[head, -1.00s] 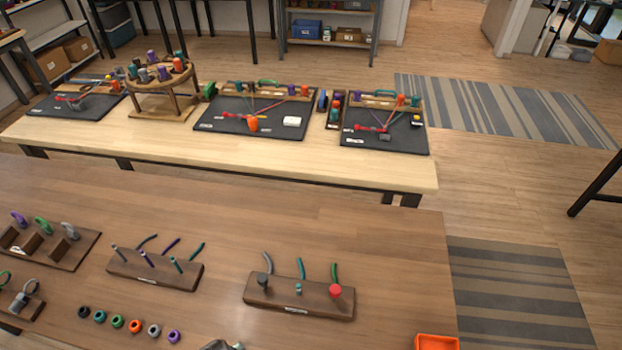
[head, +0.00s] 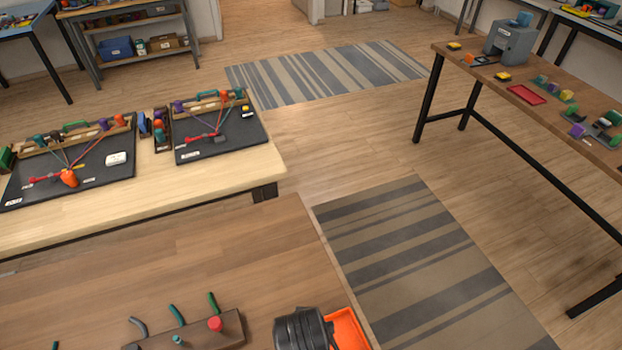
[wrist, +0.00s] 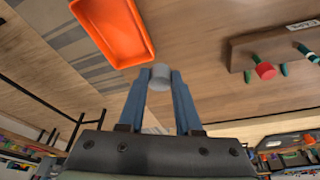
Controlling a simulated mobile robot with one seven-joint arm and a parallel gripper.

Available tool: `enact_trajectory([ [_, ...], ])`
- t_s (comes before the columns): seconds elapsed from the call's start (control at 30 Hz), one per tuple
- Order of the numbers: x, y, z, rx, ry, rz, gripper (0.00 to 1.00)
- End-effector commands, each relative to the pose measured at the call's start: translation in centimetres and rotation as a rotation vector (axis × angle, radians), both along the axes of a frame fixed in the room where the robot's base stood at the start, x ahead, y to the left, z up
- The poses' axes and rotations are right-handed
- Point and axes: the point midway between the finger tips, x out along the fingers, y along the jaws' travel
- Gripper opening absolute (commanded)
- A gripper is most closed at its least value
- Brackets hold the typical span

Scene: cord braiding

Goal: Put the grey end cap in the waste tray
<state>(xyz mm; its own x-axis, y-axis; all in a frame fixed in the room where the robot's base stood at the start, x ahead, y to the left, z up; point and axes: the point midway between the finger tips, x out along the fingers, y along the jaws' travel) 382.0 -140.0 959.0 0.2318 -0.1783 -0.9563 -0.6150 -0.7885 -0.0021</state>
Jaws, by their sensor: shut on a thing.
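In the wrist view my gripper (wrist: 160,80) has its two blue fingers shut on the grey end cap (wrist: 159,77), a short grey cylinder held at the fingertips. The orange waste tray (wrist: 112,30) lies beyond the fingertips, up and to the left of the cap. The cap is not over the tray's middle in that view. In the head view the dark body of my gripper covers the left part of the waste tray (head: 347,330), at the bench's right edge. The fingers and the cap are hidden there.
A wooden cord rack (head: 222,330) with a red cap (head: 215,323) stands left of my gripper; it also shows in the wrist view (wrist: 280,52). The bench top (head: 200,250) behind the tray is clear. The floor drops away right of the tray.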

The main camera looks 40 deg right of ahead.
Motion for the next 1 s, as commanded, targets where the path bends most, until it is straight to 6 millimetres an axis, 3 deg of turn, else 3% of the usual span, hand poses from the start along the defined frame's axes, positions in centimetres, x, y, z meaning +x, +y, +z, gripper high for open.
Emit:
enact_trajectory([
  [0.03,-1.2,-2.0,-0.9,-0.002,0.003,-0.099,0.00],
  [0.1,-2.4,-4.1,-1.5,-0.003,0.000,-0.210,0.00],
  [0.27,-4.1,-6.5,-2.6,-0.007,-0.001,-0.347,0.00],
  [0.5,-4.3,-6.7,-6.7,-0.006,-0.002,-0.363,0.00],
  [1.0,-4.2,-6.7,-12.0,-0.008,-0.005,-0.359,0.00],
])
